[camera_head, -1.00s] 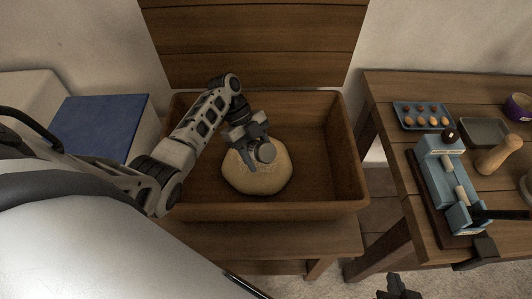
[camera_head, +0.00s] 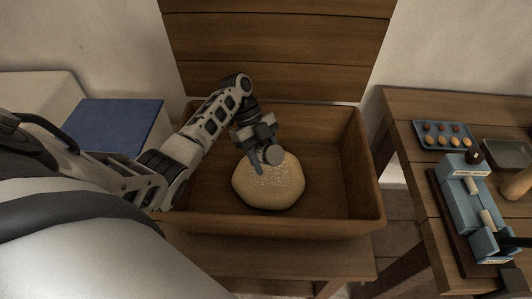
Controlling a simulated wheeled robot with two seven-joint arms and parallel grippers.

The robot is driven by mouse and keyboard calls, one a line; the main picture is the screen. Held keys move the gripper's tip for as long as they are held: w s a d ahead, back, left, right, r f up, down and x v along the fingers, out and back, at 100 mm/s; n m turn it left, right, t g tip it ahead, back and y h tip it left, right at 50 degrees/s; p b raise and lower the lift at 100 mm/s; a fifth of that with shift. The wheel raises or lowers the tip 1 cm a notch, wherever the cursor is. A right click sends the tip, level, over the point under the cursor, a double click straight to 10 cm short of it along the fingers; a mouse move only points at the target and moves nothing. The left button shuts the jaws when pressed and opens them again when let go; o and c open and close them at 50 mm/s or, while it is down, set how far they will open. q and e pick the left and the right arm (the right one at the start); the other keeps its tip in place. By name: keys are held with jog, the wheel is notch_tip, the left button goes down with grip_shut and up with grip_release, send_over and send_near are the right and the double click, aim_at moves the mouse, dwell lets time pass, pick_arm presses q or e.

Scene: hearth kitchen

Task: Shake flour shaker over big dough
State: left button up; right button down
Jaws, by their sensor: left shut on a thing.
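The big dough (camera_head: 272,190) is a round, pale yellow mound inside a wooden trough (camera_head: 345,222). White flour specks cover its upper face. My left gripper (camera_head: 258,145) is over the dough's upper part and is shut on the flour shaker (camera_head: 272,155). My right gripper is not in view.
The trough's raised wooden lid (camera_head: 280,50) stands behind. A blue-topped block (camera_head: 110,128) is at the left.

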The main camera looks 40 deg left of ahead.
pick_arm(q)
jog(key=shift+w+a+b, duration=0.35)
jog(key=shift+w+b, duration=0.05)
jog(key=shift+w, duration=0.2)
jog(key=shift+s+d+r+p, duration=0.2)
jog(key=shift+s+p, duration=0.1)
jog(key=shift+p, duration=0.3)
jog(key=shift+s+d+p, duration=0.15)
jog(key=shift+s+p, duration=0.05)
jog(key=shift+p, duration=0.1)
jog(key=shift+f, duration=0.15)
jog(key=shift+w+a+f+b, duration=0.25)
jog(key=shift+w+b, duration=0.1)
jog(key=shift+b, duration=0.4)
jog(key=shift+w+r, duration=0.1)
jog(key=shift+r, duration=0.05)
jog(key=shift+r+p, duration=0.15)
jog(key=shift+p, duration=0.25)
jog(key=shift+s+d+r+p, duration=0.1)
jog(key=shift+s+d+p, duration=0.1)
jog(key=shift+s+p, duration=0.2)
jog(key=shift+s+d, duration=0.1)
jog(key=shift+w+a+f+b, duration=0.25)
jog(key=shift+w+f+b, duration=0.1)
jog(key=shift+b, duration=0.2)
jog(key=shift+w+a, duration=0.15)
jog(key=shift+r, duration=0.15)
